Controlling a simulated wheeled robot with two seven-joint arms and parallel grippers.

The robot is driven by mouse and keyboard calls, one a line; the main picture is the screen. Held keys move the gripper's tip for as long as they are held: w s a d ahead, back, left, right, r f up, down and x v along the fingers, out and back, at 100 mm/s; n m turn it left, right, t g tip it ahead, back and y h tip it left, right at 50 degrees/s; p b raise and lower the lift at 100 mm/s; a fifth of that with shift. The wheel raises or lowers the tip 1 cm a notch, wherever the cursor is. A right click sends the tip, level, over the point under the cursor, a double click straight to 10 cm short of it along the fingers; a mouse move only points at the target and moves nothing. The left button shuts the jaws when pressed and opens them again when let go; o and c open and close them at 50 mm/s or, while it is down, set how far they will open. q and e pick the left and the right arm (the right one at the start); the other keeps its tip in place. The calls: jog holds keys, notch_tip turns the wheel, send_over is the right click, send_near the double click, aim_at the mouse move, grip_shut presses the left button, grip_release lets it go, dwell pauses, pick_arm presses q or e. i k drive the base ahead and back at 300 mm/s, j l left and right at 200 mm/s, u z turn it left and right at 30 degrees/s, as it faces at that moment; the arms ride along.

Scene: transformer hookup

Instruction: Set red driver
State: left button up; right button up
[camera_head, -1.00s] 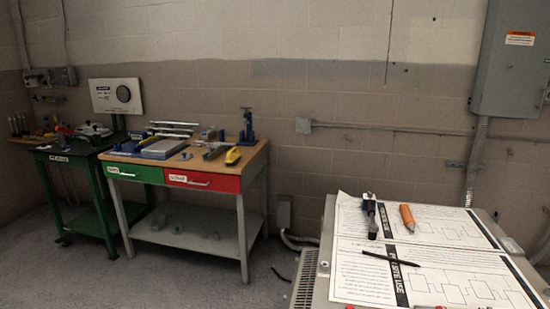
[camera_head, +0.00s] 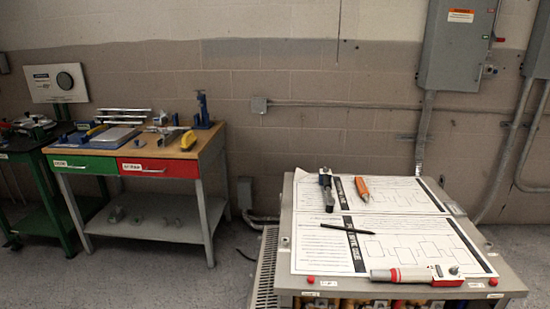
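An orange-red handled tool (camera_head: 362,188), which may be the red driver, lies on the papers on top of the grey transformer cabinet (camera_head: 285,222). A dark tool with a grey and blue end (camera_head: 326,188) lies just to its left. Neither of my grippers is in view.
Printed sheets (camera_head: 384,259) cover most of the cabinet top. A wooden-topped workbench (camera_head: 190,152) with green and red drawers stands to the left, carrying several tools. A green bench (camera_head: 28,145) is farther left. Open floor lies in front of the benches.

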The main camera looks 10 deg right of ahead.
aim_at(440, 273)
jog(key=z, duration=1.35)
